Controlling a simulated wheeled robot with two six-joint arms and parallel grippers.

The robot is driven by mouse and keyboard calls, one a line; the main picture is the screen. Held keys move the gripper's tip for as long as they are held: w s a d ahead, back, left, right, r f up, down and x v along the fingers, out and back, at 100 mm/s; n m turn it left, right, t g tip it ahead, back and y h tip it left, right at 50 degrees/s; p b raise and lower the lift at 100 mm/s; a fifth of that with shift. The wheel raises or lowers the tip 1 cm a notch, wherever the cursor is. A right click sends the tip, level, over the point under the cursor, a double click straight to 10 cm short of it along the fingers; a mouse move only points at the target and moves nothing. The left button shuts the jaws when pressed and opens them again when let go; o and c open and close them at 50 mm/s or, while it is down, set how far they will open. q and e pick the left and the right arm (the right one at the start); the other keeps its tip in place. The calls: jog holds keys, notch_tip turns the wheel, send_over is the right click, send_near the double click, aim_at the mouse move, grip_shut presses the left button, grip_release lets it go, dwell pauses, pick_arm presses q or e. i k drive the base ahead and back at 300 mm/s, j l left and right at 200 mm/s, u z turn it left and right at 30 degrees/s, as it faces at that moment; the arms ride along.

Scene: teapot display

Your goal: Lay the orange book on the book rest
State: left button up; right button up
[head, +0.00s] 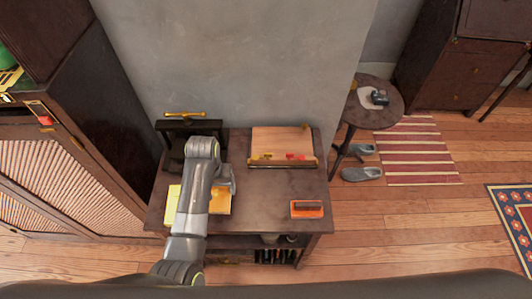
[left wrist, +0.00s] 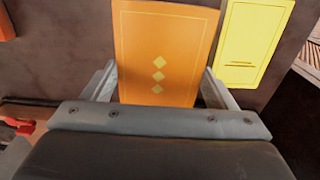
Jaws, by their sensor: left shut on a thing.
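The orange book (left wrist: 165,35), with several yellow diamonds on its cover, sits between the two fingers of my left gripper (left wrist: 158,85) in the left wrist view. The gripper is shut on it. In the head view my left gripper (head: 228,180) is over the middle of the dark table, and my arm mostly hides the book. A sloped wooden board with a front ledge (head: 283,138), apparently the book rest, stands at the back right of the table. Small red and yellow pieces show along its ledge. My right gripper is not in view.
A yellow book (head: 222,205) lies partly under my arm; it also shows in the left wrist view (left wrist: 250,35). A black press-like object (head: 185,128) stands back left. An orange block or tray (head: 307,209) lies front right. The dark tabletop (head: 265,195) between them is clear.

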aim_at(278, 144)
jog(key=j+z, duration=0.55)
jog(key=z, duration=0.25)
jog(key=i+j+z, duration=0.15)
jog(key=z, duration=0.35)
jog(key=i, duration=0.25)
